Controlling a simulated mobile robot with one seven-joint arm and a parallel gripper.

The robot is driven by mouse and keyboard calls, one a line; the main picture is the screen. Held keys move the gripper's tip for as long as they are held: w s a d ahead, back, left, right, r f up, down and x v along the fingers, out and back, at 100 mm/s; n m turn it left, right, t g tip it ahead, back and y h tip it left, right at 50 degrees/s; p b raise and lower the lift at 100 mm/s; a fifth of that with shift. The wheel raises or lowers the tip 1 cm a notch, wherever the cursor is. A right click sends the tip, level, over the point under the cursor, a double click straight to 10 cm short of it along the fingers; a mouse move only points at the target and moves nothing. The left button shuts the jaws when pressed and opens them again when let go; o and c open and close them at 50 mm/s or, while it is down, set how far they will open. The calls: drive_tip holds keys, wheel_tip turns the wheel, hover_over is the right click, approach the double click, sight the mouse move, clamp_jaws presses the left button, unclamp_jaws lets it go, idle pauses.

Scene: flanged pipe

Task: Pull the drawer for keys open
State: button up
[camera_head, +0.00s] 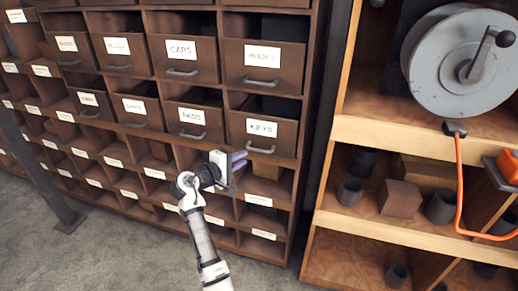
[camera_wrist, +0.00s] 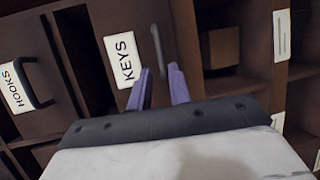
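The keys drawer (camera_head: 286,137) is a dark brown box front in the right column of the cabinet, with a white KEYS label and a dark bar handle (camera_head: 261,150) below it. In the wrist view the KEYS drawer (camera_wrist: 92,40) appears turned on its side, with its handle (camera_wrist: 157,50) right of the label. My gripper (camera_head: 240,160) is just below and left of that handle in the head view. In the wrist view its purple fingers (camera_wrist: 159,80) are apart and empty, with the handle's near end between the tips in the picture. I cannot tell whether they touch.
The hooks drawer (camera_head: 262,62) is above and the pads drawer (camera_head: 193,122) to the left. Open cubbies lie below; one holds a brown block (camera_wrist: 222,47). A wooden shelf (camera_head: 385,130) with a reel (camera_head: 462,62) stands to the right. Grey floor is free in front.

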sight(259, 151)
drive_tip(key=p+x, duration=0.1)
drive_tip(key=x, duration=0.8)
drive_tip(key=shift+w+d, duration=0.1)
drive_tip(key=shift+w, duration=0.1)
drive_tip(key=shift+c, duration=0.4)
clamp_jaws()
